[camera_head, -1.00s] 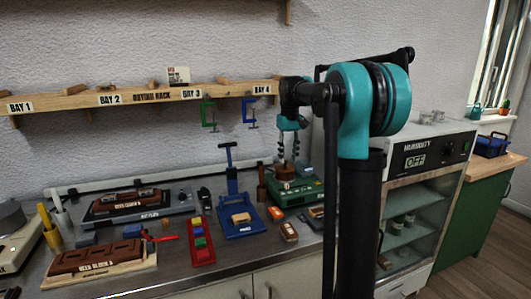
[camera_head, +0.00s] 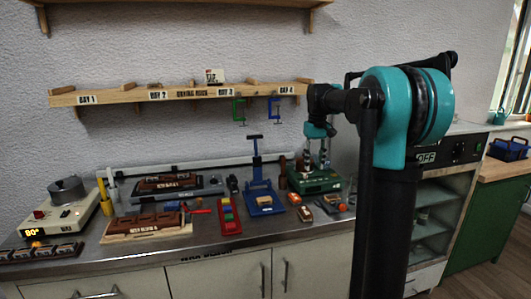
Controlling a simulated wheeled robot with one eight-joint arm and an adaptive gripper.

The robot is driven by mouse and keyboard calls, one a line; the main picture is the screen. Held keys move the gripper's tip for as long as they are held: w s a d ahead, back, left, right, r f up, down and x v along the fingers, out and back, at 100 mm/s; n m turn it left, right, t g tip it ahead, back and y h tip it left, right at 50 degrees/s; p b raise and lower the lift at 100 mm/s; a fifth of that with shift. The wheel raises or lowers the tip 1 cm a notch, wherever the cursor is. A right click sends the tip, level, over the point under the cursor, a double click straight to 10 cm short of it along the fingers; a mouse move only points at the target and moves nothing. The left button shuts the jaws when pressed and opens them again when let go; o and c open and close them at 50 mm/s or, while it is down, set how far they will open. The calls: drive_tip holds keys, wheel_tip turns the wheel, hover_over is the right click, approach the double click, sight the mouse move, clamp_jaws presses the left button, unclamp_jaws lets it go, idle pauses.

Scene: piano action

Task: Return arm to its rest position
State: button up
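My arm rises at the right of the head view and bends left at its teal joint. My gripper (camera_head: 318,148) hangs from the arm's end, pointing down, in front of or above the green machine (camera_head: 312,182) at the right of the bench. Its fingers are small and dark but look apart, with nothing seen held between them. I cannot tell how far it is above the machine.
A wooden rack (camera_head: 180,92) hangs above. A humidity cabinet (camera_head: 437,215) stands right, partly hidden by my arm.

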drive_tip(key=s+f+m+t, duration=0.1)
drive_tip(key=s+f+t, duration=0.1)
drive_tip(key=s+f, duration=1)
drive_tip(key=s+d+f+m+t, duration=0.1)
drive_tip(key=s+f+m+t, duration=0.1)
drive_tip(key=s+f, duration=1.1)
drive_tip(key=s, duration=0.6)
drive_tip(key=shift+f, duration=0.15)
